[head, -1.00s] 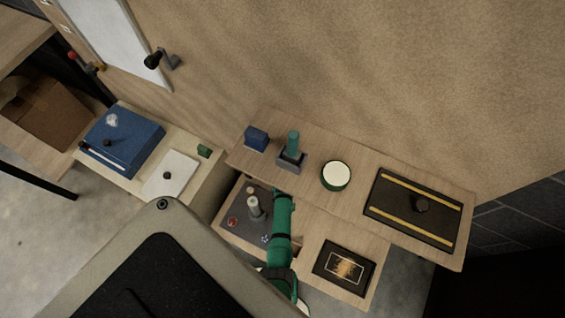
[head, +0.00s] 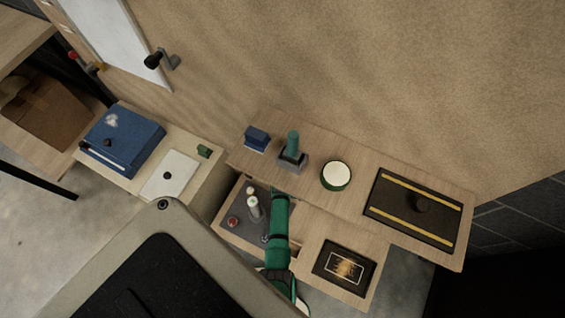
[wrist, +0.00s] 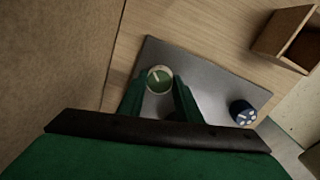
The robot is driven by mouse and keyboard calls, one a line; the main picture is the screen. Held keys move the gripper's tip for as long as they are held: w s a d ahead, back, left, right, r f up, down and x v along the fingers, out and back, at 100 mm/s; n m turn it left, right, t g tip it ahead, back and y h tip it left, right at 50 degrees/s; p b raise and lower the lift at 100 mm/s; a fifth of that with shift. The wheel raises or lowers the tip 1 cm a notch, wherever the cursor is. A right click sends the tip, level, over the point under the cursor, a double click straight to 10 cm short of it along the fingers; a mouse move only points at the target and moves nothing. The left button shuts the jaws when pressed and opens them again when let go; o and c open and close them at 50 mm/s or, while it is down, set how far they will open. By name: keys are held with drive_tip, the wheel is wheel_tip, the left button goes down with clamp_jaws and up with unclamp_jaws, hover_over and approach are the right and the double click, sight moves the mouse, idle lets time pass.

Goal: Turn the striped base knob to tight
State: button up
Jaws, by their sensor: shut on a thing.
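In the head view, the grey plate (head: 229,232) is partly hidden by my green arm, and I cannot make out the fingers there.
A blue knob (wrist: 243,112) with pale spots sits on the same plate, right of my gripper. A wooden shelf (head: 310,173) behind carries a green-rimmed round jar (head: 336,175) and a striped dark panel (head: 421,203).

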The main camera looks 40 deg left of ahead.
drive_tip(key=m, duration=0.3)
drive_tip(key=shift+w, duration=0.15)
drive_tip(key=m, duration=0.4)
drive_tip(key=shift+s, duration=0.2)
drive_tip(key=m, duration=0.5)
drive_tip(key=shift+w+a+m+h, duration=0.1)
drive_tip(key=shift+m+h, duration=0.2)
drive_tip(key=shift+m, duration=0.1)
drive_tip(key=shift+w+m, duration=0.1)
drive_tip(key=shift+m, duration=1.8)
drive_tip(key=m, duration=0.3)
drive_tip(key=shift+s+m, duration=0.2)
drive_tip(key=shift+m, duration=0.1)
drive_tip(key=m, duration=0.5)
drive_tip(key=shift+g, duration=0.4)
drive_tip(key=shift+m, duration=0.3)
